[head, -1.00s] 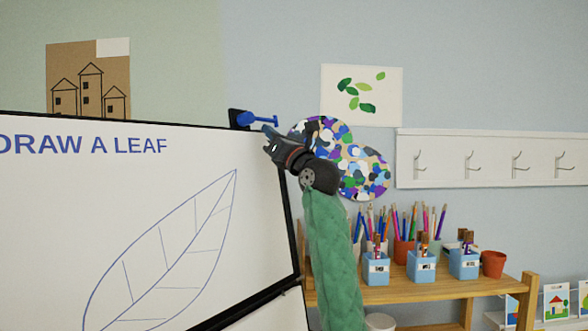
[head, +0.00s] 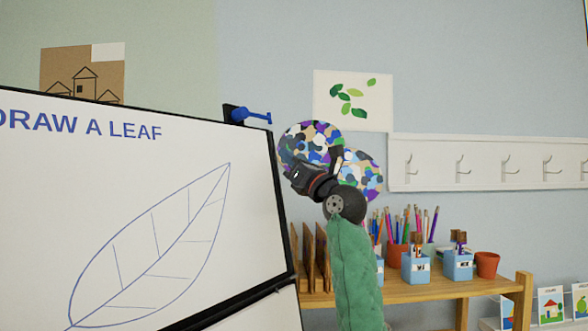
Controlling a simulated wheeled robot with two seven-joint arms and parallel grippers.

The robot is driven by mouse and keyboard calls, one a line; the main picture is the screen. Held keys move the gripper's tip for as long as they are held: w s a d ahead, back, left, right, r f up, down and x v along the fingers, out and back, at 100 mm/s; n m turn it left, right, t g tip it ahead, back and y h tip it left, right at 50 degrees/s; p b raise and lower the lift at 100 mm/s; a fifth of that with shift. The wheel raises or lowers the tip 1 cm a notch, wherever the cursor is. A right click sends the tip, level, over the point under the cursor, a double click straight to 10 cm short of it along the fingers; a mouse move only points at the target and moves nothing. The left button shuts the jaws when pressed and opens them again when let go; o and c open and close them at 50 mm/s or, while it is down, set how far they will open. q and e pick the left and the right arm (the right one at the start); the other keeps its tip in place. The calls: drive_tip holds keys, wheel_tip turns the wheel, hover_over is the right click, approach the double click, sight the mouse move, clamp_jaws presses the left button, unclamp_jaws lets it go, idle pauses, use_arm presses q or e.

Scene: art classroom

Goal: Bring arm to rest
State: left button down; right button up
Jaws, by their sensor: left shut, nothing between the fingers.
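My left gripper (head: 294,177) is black and sits at the end of my green-sleeved arm, which rises from the bottom of the head view. It is shut and empty, pointing up and left in front of a paint-spotted palette shape on the wall (head: 312,143). It is just right of the upper right edge of the whiteboard (head: 130,215), with a visible gap in the picture. My right gripper is not in view.
Right of my arm, a wooden shelf (head: 415,292) holds blue pots (head: 416,268), pencils and a terracotta pot (head: 487,264). A white hook rack (head: 490,160) hangs above.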

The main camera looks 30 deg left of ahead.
use_arm(q)
drive_tip(key=shift+b+v, duration=0.3)
drive_tip(key=shift+v, duration=0.7)
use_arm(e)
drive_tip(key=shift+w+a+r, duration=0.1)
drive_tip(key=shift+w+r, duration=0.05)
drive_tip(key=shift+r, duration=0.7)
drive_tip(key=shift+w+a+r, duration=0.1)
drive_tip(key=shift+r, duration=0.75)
